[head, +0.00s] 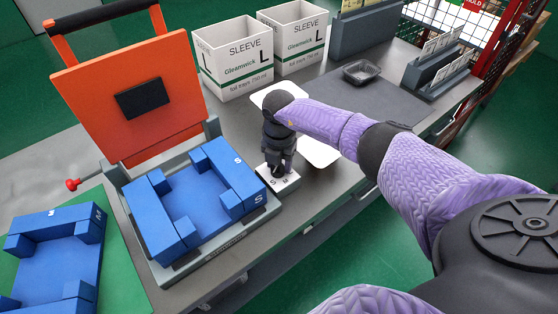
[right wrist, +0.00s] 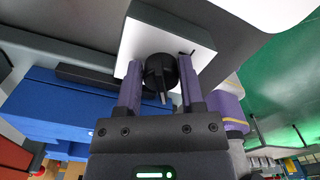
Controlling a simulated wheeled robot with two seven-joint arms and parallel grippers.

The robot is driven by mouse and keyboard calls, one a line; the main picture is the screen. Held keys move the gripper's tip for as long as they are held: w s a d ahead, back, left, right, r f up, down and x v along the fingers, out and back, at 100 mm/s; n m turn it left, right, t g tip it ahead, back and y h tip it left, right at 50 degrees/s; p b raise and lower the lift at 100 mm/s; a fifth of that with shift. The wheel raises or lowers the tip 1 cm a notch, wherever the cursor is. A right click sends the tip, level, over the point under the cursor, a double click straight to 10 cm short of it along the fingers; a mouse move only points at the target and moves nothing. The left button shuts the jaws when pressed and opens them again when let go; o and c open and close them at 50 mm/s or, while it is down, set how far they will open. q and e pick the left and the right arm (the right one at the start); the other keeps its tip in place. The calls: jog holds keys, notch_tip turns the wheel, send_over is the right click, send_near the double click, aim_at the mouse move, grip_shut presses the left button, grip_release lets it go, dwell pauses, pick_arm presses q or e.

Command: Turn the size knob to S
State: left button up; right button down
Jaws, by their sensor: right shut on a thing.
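The size knob (right wrist: 158,72) is round and black and sits on a white box (right wrist: 137,38), which shows in the right wrist view. Its pale pointer line faces the bottom of that picture, toward my palm. My right gripper (right wrist: 160,85) is shut on the knob, one finger on each side. In the head view my right gripper (head: 278,168) points down over the white box (head: 289,186) and mostly hides the knob. The letters S and M show on the box's near edge; which letter the pointer faces I cannot tell. My left gripper is not in view.
Left of the box is a press with a blue S nest (head: 198,205) and a raised orange lid (head: 130,90). A blue M nest (head: 55,255) lies at far left. Two sleeve cartons (head: 240,60) and a black tray (head: 363,72) stand behind on the bench.

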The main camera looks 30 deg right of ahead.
jog(key=shift+c, duration=1.1)
grip_release()
notch_tip(320, 180, up, 10)
jog(key=p, duration=0.3)
jog(key=shift+f, duration=0.2)
jog(key=shift+r, duration=0.2)
